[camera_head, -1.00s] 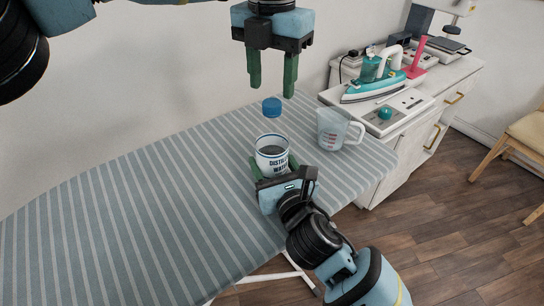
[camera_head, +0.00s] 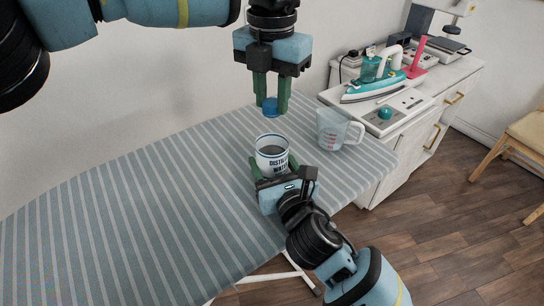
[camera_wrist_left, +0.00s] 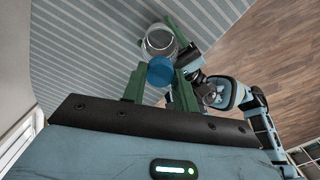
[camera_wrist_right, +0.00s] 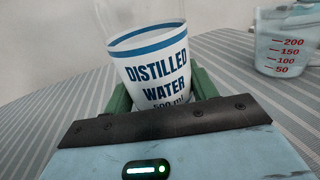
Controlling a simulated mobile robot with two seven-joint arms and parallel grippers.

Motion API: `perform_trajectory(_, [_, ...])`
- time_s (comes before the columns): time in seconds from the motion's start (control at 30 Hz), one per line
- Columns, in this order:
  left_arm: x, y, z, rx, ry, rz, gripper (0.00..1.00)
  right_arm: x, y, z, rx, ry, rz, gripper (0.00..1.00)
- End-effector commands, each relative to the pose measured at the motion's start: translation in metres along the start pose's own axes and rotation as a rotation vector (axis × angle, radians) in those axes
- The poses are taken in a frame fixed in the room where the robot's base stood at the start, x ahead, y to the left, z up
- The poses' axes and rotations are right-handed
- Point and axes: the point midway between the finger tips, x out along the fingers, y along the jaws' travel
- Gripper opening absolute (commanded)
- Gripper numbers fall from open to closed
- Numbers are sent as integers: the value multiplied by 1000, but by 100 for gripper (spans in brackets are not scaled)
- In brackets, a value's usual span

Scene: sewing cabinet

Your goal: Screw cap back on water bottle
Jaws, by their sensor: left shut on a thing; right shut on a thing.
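The bottle (camera_head: 272,156) stands upright on the striped ironing board, with a blue-banded "DISTILLED WATER" label; the right wrist view shows the label (camera_wrist_right: 158,72) close up. My right gripper (camera_head: 274,168) is shut around the bottle's lower part from the front. The blue cap (camera_head: 270,107) is above the label, in line with the bottle. My left gripper (camera_head: 271,103) points down and is shut on the cap, one green finger on each side. The left wrist view shows the cap (camera_wrist_left: 160,71) between the fingers. The clear upper bottle is hard to see, so I cannot tell whether the cap touches the neck.
A clear measuring jug (camera_head: 334,130) stands on the ironing board (camera_head: 120,225) just right of the bottle. A teal iron (camera_head: 374,88) and a sewing cabinet (camera_head: 420,125) are behind it to the right. The board's left side is clear.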

Motion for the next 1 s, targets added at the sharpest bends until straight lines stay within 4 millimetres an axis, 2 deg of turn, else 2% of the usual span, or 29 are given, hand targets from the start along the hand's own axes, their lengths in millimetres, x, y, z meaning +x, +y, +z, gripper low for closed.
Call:
perform_trajectory(0.17, [0, 1, 0, -1, 0, 2, 1, 0, 0, -1, 1, 2, 0, 0])
perform_trajectory(0.2, [0, 1, 0, -1, -1, 2, 31, 0, 0, -1, 1, 2, 0, 0])
perform_trajectory(0.4, [0, 1, 0, -1, -1, 1, 54, 0, 0, -1, 1, 2, 0, 0])
perform_trajectory(0.77, [-7, 0, 0, -1, -3, 1, 54, 0, 0, -1, 0, 2, 0, 0])
perform_trajectory(0.87, [-19, 0, 1, -1, -4, 1, 54, 0, 0, -1, 0, 2, 0, 0])
perform_trajectory(1.0, [-46, 0, 1, -3, -5, 1, 54, 0, 0, -1, 0, 2, 0, 0])
